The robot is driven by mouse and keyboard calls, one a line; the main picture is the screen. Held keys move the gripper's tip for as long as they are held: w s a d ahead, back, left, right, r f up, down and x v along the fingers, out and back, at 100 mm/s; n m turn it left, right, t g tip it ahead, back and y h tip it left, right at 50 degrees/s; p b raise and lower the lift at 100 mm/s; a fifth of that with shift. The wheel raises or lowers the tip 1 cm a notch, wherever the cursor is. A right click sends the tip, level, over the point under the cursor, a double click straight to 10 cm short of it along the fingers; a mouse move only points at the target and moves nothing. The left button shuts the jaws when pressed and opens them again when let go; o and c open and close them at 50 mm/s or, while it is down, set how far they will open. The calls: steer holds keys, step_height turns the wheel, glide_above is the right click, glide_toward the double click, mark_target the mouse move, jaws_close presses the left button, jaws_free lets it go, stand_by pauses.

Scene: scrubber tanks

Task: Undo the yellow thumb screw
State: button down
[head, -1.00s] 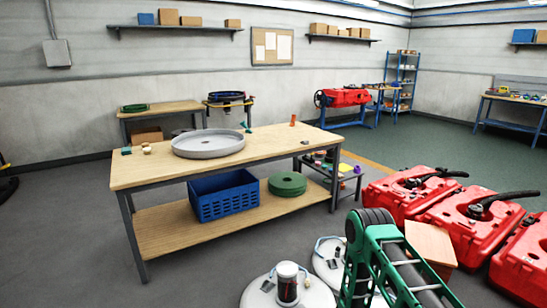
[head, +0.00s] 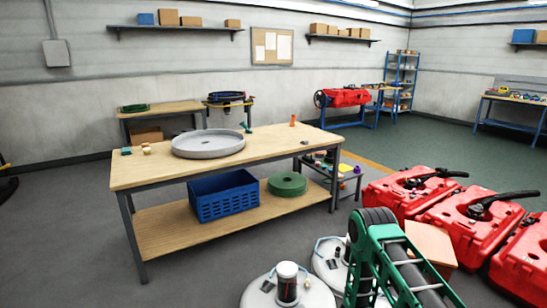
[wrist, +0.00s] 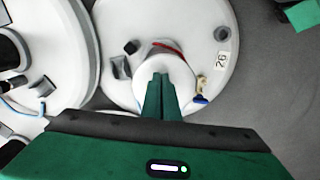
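In the wrist view, a white round tank lid (wrist: 118,88) carries a white cylinder (wrist: 168,66) with a red band or cord around it. A small pale yellow piece (wrist: 201,82) stands beside the cylinder, with a blue piece (wrist: 200,99) at its lower end; it may be the thumb screw, but it is too small to be sure. My gripper (wrist: 160,78) has its green fingers together, over the cylinder in the picture and left of the yellow piece. I see nothing between the fingers. In the head view my green arm reaches down at the lower right, and its gripper is hidden.
A second white lid (wrist: 45,58) with dark fittings lies at left in the wrist view. In the head view, white tanks (head: 262,292) stand at the front, beside red machines (head: 470,215) and a brown box (head: 432,243). A wooden table (head: 280,143) stands behind.

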steer(key=shift+w+a, duration=0.1)
steer(key=shift+w, duration=0.1)
steer(key=shift+s+d, duration=0.25)
steer(key=shift+d, duration=0.1)
step_height(320, 180, up, 6)
stand_by(0.7)
steer(key=shift+s, duration=0.15)
steer(key=shift+s+a+f, duration=0.15)
steer(key=shift+a+f, duration=0.3)
steer(key=shift+f, duration=0.5)
steer(key=shift+s+a+f, duration=0.15)
steer(key=shift+a+f, duration=0.25)
steer(key=shift+f, duration=0.6)
steer(key=shift+s+a+f, duration=0.15)
steer(key=shift+a+f, duration=0.3)
steer(key=shift+f, duration=0.5)
steer(key=shift+w, duration=0.15)
